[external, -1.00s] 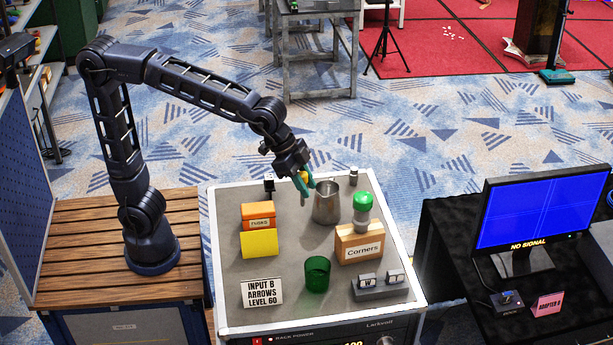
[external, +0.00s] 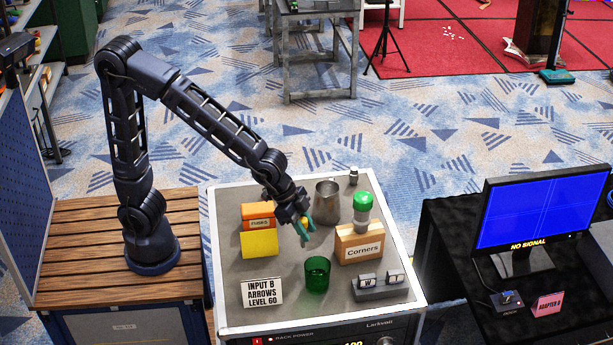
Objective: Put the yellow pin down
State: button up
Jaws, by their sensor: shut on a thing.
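My gripper (external: 305,233) has teal fingertips and points down over the grey top of the case, between the yellow and orange boxes and the Corners box. It is shut on the yellow pin (external: 304,236), of which only a small yellow bit shows between the fingers. The fingers hide the rest of the pin. I cannot tell whether the pin touches the case top (external: 230,268).
A metal pitcher (external: 327,204) stands behind my gripper. The Corners box (external: 359,246) with a green-capped shaker (external: 363,205) is right. An orange box (external: 258,212) and yellow block (external: 259,244) are left. A green cup (external: 317,275) is in front. Bare surface lies between them.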

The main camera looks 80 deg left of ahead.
jog(key=shift+f, duration=1.75)
jog(key=shift+f, duration=0.2)
jog(key=o, duration=1)
jog(key=shift+r, duration=0.1)
jog(key=v, duration=1.2)
jog(key=s+a+n+y, duration=0.1)
jog(key=s+a+n, duration=0.1)
jog(key=s+a, duration=0.4)
jog(key=s+a+n+y, duration=0.1)
jog(key=s+a+n, duration=0.1)
jog(key=s+a, duration=0.5)
jog(key=s+a+n+y, duration=0.1)
jog(key=s+a+n, duration=0.1)
jog(key=s+a, duration=0.4)
jog(key=shift+s+a+n, duration=0.15)
jog(key=shift+s+a, duration=0.05)
jog(key=shift+a, duration=1.15)
jog(key=shift+s+a+n, duration=0.15)
jog(key=shift+s+a, duration=0.05)
jog(key=shift+a, duration=1.15)
